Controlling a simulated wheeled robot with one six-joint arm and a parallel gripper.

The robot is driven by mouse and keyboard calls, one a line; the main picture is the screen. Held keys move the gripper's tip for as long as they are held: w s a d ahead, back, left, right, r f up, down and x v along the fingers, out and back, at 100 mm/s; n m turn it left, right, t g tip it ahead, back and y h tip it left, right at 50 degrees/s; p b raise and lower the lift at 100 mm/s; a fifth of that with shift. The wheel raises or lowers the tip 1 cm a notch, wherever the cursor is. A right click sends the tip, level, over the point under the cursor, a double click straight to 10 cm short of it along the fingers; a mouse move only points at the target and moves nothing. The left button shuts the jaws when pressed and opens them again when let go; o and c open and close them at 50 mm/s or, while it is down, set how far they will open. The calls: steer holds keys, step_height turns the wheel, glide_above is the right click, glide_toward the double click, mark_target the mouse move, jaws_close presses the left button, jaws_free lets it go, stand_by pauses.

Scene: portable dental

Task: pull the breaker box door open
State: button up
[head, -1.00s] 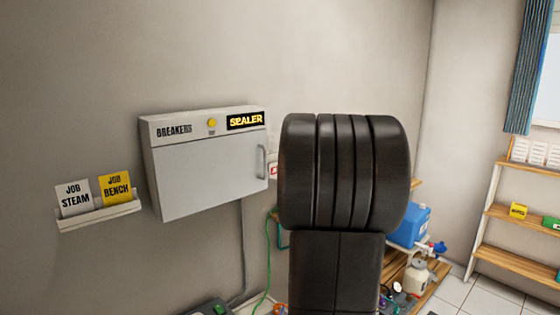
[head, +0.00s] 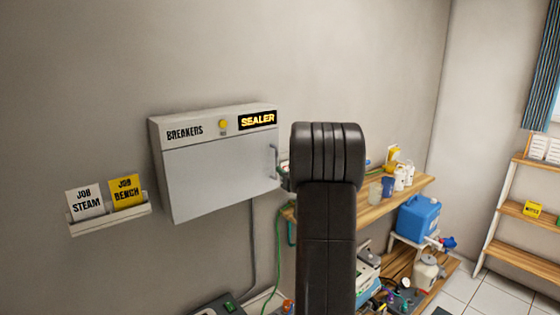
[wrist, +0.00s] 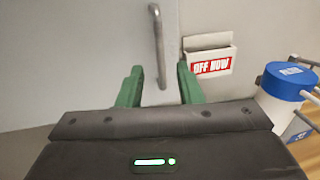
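The breaker box (head: 215,165) hangs on the wall, labelled BREAKERS and SEALER, with a yellow lamp on its top strip. Its grey door (head: 220,178) is closed. The door's vertical metal handle (head: 274,161) is at the door's right edge; it also shows in the wrist view (wrist: 157,45). My gripper (wrist: 160,88) has two green fingers, spread apart and empty. The handle's lower end shows between and beyond the fingertips; I cannot tell how far ahead it is. In the head view my dark arm hides most of the gripper.
A white holder with an OFF NOW card (wrist: 210,62) is on the wall right of the door. A blue-capped bottle (wrist: 285,85) is close on the right. A wooden shelf (head: 400,200) with bottles stands right of my arm. A card rack (head: 110,212) hangs left.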

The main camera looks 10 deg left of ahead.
mark_target(277, 163)
steer(key=shift+p+x, duration=0.8)
steer(key=shift+x, duration=1.95)
steer(key=shift+c, duration=0.4)
jaws_close()
